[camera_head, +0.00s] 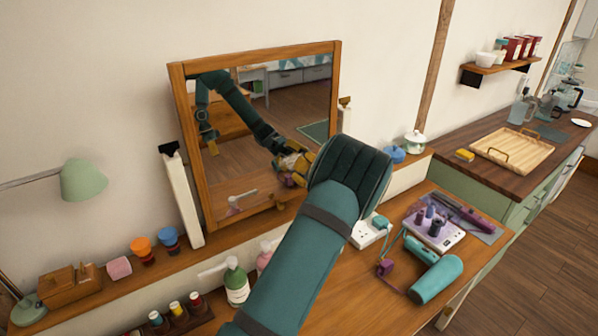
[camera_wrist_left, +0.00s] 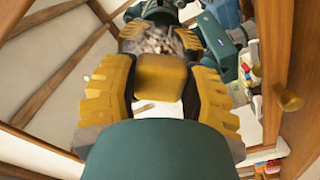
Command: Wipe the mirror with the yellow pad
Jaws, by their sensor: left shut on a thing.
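The mirror (camera_head: 240,165) in a wooden frame leans against the wall at the back of the desk. It reflects my arm and gripper. My left arm reaches up to the mirror's lower right part; its wrist hides most of the gripper in the head view. In the left wrist view, my left gripper (camera_wrist_left: 160,88) is shut on the yellow pad (camera_wrist_left: 160,76), held between its yellow ridged fingers. The mirror's frame (camera_wrist_left: 300,60) runs along the right there. The pad is close to the glass; I cannot tell if it touches. My right gripper is not in view.
A green lamp (camera_head: 83,180) and a wooden box (camera_head: 70,285) stand at left. Bottles (camera_head: 236,282) stand below the mirror. A teal hairdryer (camera_head: 435,278) and a styling set (camera_head: 435,230) lie at right. A tray (camera_head: 512,150) and a yellow sponge (camera_head: 464,155) lie on the counter.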

